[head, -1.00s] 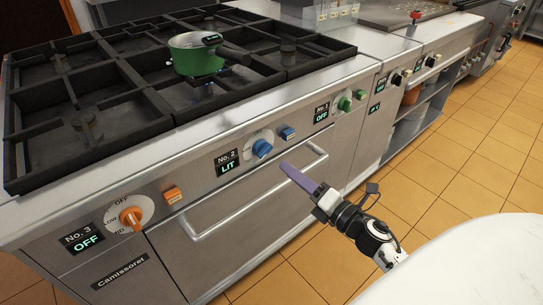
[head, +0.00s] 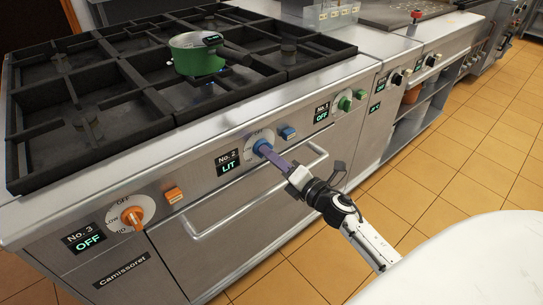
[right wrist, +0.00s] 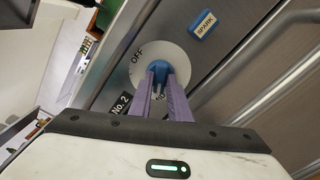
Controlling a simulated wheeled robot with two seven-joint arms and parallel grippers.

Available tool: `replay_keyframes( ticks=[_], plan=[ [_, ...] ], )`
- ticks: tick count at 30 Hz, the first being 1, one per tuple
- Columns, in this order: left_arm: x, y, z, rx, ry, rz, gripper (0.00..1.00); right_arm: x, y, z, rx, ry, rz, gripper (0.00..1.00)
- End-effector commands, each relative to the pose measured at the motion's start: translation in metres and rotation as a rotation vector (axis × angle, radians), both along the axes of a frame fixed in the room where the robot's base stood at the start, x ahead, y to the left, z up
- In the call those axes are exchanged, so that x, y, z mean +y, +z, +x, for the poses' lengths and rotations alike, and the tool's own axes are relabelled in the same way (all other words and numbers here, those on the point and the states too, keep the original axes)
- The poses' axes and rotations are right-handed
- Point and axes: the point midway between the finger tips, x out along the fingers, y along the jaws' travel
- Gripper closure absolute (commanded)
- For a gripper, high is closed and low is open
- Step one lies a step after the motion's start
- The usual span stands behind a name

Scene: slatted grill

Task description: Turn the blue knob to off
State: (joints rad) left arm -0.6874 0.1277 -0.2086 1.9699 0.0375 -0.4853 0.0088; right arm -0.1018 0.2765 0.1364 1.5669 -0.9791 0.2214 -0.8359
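The blue knob (head: 262,147) is on the stove's front panel, beside the No. 2 display (head: 229,164), which reads LIT. My right gripper (head: 267,151) is at the knob, with its purple fingers pointing into the panel. In the right wrist view, the knob (right wrist: 159,69) sits between the two fingertips (right wrist: 160,82), on a white dial (right wrist: 178,54) with OFF at its upper left. The fingers stand slightly apart, one on each side of the knob; I cannot tell whether they press on it. The fingers hide part of the dial. My left gripper is not in view.
A blue spark button (head: 288,133) is right of the knob. An oven handle (head: 250,197) runs just below, close to my right gripper. An orange knob (head: 131,216) and green knob (head: 344,103) flank it. A green pot (head: 198,54) stands on the grate.

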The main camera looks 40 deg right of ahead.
Motion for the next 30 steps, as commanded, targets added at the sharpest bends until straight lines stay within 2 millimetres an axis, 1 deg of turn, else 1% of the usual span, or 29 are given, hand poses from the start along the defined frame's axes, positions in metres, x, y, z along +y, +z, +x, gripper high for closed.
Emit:
replay_keyframes(
  ticks=[1,2,3,11,16,23,30],
  plan=[
    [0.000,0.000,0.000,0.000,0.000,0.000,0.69,0.000,0.000,0.000,0.000,0.000,0.000,0.93],
    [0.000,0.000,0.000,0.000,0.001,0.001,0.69,0.000,0.000,0.000,0.000,0.000,0.000,0.98],
    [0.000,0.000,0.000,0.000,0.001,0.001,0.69,0.000,0.000,0.000,0.000,0.000,0.000,1.00],
    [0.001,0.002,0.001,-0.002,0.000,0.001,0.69,0.000,0.000,0.000,0.001,0.000,0.017,1.00],
    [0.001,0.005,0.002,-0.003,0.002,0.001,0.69,0.000,0.001,0.000,0.006,0.000,0.079,1.00],
    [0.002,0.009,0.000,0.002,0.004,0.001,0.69,0.000,0.002,0.000,0.019,0.000,0.244,1.00],
    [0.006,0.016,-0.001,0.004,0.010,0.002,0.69,-0.001,0.003,0.000,0.037,-0.001,0.471,1.00]
  ],
)
